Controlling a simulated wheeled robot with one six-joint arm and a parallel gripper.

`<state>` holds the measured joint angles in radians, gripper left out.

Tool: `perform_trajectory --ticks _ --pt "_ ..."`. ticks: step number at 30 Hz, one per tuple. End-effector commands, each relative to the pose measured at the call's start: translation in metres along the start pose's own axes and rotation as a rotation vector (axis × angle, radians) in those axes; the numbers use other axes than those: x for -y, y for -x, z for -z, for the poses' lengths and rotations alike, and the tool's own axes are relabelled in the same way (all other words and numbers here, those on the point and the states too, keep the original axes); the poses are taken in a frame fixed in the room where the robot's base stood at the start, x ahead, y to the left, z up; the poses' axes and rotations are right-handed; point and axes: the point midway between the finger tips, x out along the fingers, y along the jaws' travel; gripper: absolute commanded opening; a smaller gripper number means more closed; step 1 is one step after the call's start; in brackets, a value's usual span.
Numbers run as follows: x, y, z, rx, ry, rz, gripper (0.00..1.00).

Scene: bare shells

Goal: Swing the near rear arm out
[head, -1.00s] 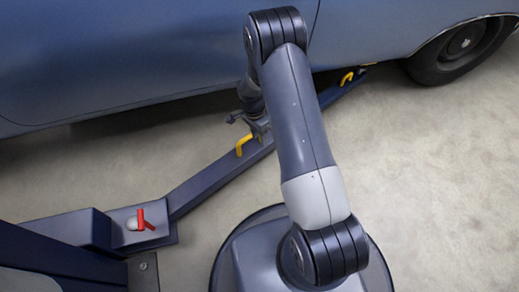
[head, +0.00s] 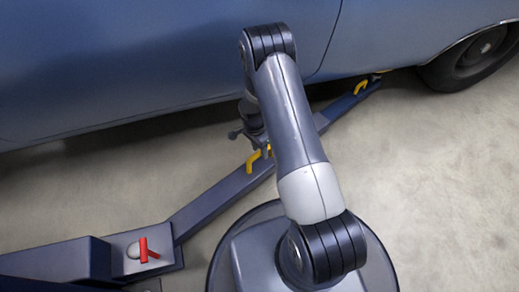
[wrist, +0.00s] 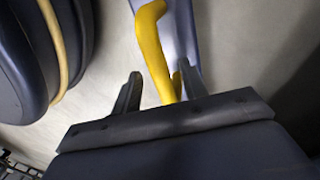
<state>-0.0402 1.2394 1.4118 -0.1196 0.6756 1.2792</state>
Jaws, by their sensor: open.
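The near rear arm (head: 205,205) is a dark blue beam that runs from the lower left, under the car's side, toward the wheel. A bent yellow handle (head: 254,161) stands on it, and it also shows in the wrist view (wrist: 153,45). My gripper (head: 262,147) is at this handle, partly hidden by my own arm in the head view. In the wrist view my gripper (wrist: 160,88) is open, with the yellow handle running between its two dark fingers. A gap shows on each side, and I cannot tell how deep the handle sits.
A red lever (head: 147,250) stands on the beam's pivot block at the lower left. The blue car (head: 130,70) hangs close over the beam, its wheel (head: 478,55) at upper right. A second yellow piece (head: 361,87) is on the beam's far end. The floor (head: 430,190) at right is clear.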

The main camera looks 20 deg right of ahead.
Motion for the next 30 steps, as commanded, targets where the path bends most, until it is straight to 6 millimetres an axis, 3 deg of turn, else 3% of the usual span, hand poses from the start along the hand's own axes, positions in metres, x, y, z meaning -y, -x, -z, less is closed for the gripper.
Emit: perform_trajectory --ticks 5,19,30 --pt "0.0 0.0003 0.0001 0.0 0.0 0.0 0.4" --pt "0.0001 0.0004 0.0 0.0 0.0 0.0 0.01" --pt "-0.0007 0.0004 -0.001 0.001 -0.002 0.0 0.0"
